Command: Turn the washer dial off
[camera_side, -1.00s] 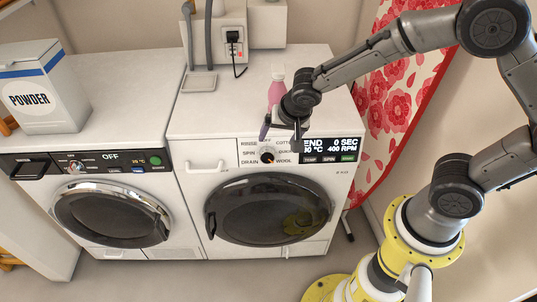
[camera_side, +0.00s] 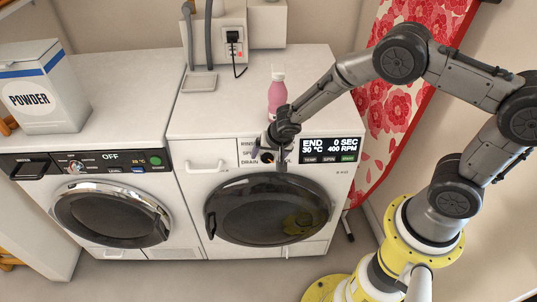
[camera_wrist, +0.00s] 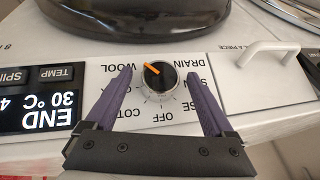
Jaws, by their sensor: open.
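The washer dial (camera_wrist: 158,78) is a round black knob with a silver rim and an orange pointer. In the wrist view the pointer is turned to the side away from the OFF label (camera_wrist: 163,116), between WOOL and DRAIN. My gripper (camera_wrist: 160,74) is open, with one purple finger on each side of the dial and a gap to it on both sides. In the side view my gripper (camera_side: 267,158) is in front of the dial panel and hides most of the dial. The washer (camera_side: 190,205) display reads END, 0 SEC, 30 °C, 400 RPM.
A pink bottle (camera_side: 277,97) stands on the washer top behind my gripper. The detergent drawer handle (camera_wrist: 265,58) is beside the dial. A dryer-like machine (camera_side: 90,190) with its own dial and a powder box (camera_side: 45,95) stand to the left.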

